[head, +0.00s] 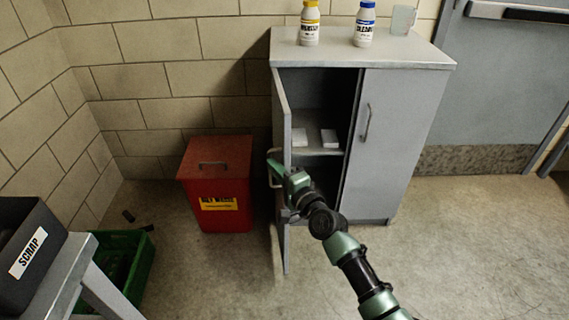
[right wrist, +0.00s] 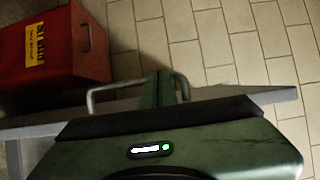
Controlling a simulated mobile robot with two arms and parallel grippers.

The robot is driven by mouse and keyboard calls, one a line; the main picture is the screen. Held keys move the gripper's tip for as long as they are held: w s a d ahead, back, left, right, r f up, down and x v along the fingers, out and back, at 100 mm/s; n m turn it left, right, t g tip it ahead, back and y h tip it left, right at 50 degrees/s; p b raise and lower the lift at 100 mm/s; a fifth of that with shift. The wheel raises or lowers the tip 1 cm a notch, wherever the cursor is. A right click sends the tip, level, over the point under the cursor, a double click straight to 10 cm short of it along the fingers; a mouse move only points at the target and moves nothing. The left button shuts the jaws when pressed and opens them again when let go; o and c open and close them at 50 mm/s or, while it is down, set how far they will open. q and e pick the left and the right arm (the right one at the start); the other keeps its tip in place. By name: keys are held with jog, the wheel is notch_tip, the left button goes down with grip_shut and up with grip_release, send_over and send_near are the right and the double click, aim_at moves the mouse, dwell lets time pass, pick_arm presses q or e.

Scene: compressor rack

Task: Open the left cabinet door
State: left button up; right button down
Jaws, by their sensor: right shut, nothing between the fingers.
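The grey cabinet (head: 400,130) stands against the wall. Its left door (head: 285,245) is swung wide open and appears almost edge-on in the head view. The door's bar handle (head: 274,178) is on its left face; the handle also shows in the right wrist view (right wrist: 105,92). My right gripper (head: 273,162) is shut and empty, its fingers at the handle and the door's edge. In the right wrist view the fingers (right wrist: 158,88) cross the handle's span; I cannot tell whether they touch it. My left gripper is not in view.
A red bin (head: 215,185) stands just left of the open door. White boxes (head: 329,138) lie on the cabinet's shelf, and two bottles (head: 364,25) stand on top. A scrap box (head: 30,255) and green crate (head: 125,262) are at lower left. The floor at right is clear.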

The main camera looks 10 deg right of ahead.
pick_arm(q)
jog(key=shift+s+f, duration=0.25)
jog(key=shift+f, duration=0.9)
pick_arm(e)
jog(key=w+a, duration=0.2)
jog(key=a, duration=0.5)
jog(key=shift+w+a, duration=0.25)
jog(key=shift+a, duration=0.1)
